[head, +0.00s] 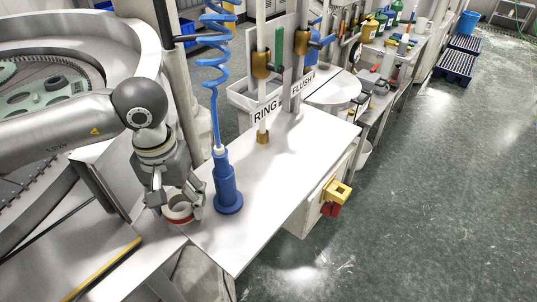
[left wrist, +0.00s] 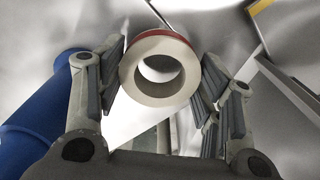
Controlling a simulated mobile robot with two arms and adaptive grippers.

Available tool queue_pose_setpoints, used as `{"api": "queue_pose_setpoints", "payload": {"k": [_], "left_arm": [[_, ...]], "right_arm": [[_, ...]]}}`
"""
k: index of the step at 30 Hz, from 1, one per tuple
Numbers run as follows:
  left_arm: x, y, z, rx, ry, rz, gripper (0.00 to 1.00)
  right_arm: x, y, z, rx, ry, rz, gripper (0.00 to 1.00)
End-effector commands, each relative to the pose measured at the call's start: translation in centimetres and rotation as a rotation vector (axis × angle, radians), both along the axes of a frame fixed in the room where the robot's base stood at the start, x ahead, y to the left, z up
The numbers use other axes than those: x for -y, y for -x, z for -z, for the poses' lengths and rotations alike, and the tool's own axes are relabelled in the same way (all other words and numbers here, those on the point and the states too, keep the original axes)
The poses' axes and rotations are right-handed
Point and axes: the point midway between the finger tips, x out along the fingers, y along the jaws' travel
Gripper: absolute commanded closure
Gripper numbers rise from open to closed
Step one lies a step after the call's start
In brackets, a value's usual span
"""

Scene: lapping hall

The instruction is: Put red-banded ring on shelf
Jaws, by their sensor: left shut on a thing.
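My left gripper (head: 177,202) is shut on the red-banded ring (head: 180,218), a pale ring with a red stripe around it. In the left wrist view the ring (left wrist: 160,98) sits between the two fingers of my left gripper (left wrist: 160,85), its open hole facing the camera. The ring is at the left edge of a white shelf-like top (head: 270,185) marked "RING" and "FLUSH". I cannot tell whether the ring touches a surface below. My right gripper is not in view.
A blue nozzle (head: 227,188) on a coiled blue hose (head: 212,80) stands just right of the gripper; it also shows in the left wrist view (left wrist: 45,115). Posts rise at the back of the top. A yellow-and-red switch (head: 334,196) is on its right side. The top's right part is clear.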

Motion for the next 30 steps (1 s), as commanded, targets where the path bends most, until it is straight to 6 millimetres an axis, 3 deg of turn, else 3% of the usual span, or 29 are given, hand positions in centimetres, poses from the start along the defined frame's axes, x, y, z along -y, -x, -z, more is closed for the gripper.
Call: {"api": "queue_pose_setpoints", "payload": {"k": [3, 23, 30], "left_arm": [[0.0, 0.0, -1.2, 0.001, 0.0, 0.0, 0.7], [0.1, 0.1, -0.6, -0.003, 0.002, 0.002, 0.7], [2.6, 1.8, -4.1, 0.006, 0.003, -0.078, 0.7]], "right_arm": [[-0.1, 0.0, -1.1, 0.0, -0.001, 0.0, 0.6], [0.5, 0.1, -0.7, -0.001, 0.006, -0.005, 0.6], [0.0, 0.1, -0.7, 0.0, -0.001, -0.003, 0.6]]}}
